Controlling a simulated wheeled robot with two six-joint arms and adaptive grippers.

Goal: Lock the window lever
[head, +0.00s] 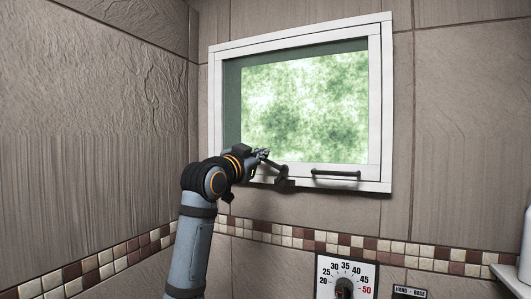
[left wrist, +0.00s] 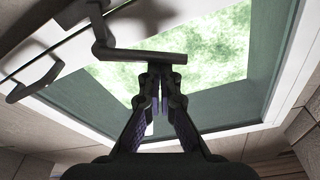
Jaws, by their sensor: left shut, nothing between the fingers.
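The window (head: 305,100) has a white frame and green frosted glass, set in the tiled wall. Its dark lever (head: 283,182) sits on the bottom rail, partly hidden by my gripper in the head view. In the left wrist view the lever (left wrist: 150,57) is a cranked dark piece whose bar runs across just past my fingertips. My left gripper (head: 263,154) is shut and empty, close to the lever bar; its fingers (left wrist: 161,82) show in the left wrist view. I cannot tell whether they touch the bar. My right gripper is not in view.
A fixed dark bar handle (head: 336,174) is on the bottom rail, right of the lever. A dial plate (head: 345,278) with a black knob is on the wall below. A white shelf (head: 513,280) juts in at the lower right. A side wall (head: 95,110) stands at left.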

